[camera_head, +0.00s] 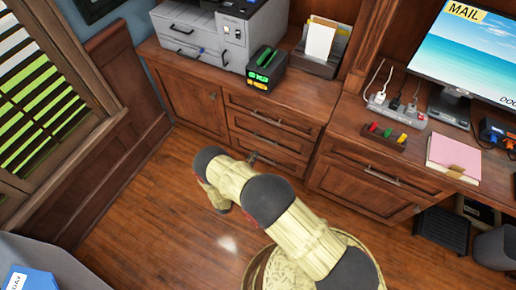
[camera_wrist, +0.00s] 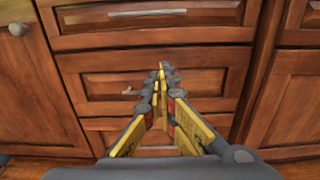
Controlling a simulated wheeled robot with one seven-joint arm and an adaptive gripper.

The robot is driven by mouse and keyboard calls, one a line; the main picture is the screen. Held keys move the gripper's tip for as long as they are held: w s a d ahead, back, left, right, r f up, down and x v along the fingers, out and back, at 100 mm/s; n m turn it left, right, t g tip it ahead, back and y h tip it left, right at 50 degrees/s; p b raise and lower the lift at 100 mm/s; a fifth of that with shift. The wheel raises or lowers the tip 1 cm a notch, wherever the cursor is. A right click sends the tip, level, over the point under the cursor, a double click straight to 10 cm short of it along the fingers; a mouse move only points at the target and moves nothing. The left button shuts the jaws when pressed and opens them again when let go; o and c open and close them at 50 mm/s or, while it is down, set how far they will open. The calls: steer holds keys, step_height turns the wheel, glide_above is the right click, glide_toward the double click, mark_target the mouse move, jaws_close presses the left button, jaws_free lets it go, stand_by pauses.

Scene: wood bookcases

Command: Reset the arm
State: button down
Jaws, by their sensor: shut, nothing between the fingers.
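My arm, cream with dark joints, reaches from the bottom right toward the drawers in the head view. My gripper (camera_wrist: 161,80) shows in the wrist view with its yellow and grey fingers together and nothing between them. It points at the front of the wooden drawers (camera_wrist: 205,92). In the head view the same drawers (camera_head: 268,115) stand beyond the arm, and the fingers are mostly hidden behind the arm's dark end. Whether the gripper touches the drawer front I cannot tell.
A monitor (camera_head: 470,50), a power strip (camera_head: 396,112) and a pink notepad (camera_head: 455,153) are on the right desk. The wooden floor (camera_head: 150,190) at left is clear.

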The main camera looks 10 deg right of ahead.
steer(key=shift+s+a, duration=0.3)
steer(key=shift+s, duration=0.1)
steer(key=shift+f, duration=0.1)
steer(key=s+d+f+m+g+h, duration=0.2)
steer(key=s+d+f+g, duration=0.15)
steer(key=s+d, duration=0.3)
steer(key=s+d+r+m+g+h, duration=0.2)
steer(key=s+d+r+m+g, duration=0.1)
steer(key=s+r+m+g, duration=0.3)
steer(key=s+a+r+m+g+y, duration=0.15)
steer(key=s+r+m+y, duration=0.3)
steer(key=r, duration=0.65)
steer(key=s+a+r+m+g+y, duration=0.1)
steer(key=s+r+m+g+y, duration=0.35)
steer(key=r, duration=0.75)
steer(key=s+a+r+m+g+y, duration=0.1)
steer(key=s+r+m+y, duration=0.15)
steer(key=r+m, duration=0.6)
steer(key=s+d+r+m+t+y, duration=0.1)
steer(key=d+r+t, duration=0.1)
steer(key=r, duration=0.5)
steer(key=s+d+r+m+t+y, duration=0.1)
steer(key=s+d+r+t, duration=0.1)
steer(key=r, duration=0.5)
steer(key=s+d+r+m+t+y, duration=0.1)
steer(key=s+d+r+t, duration=0.1)
steer(key=r, duration=0.6)
steer(key=shift+s+t, duration=0.2)
steer(key=shift+t, duration=0.55)
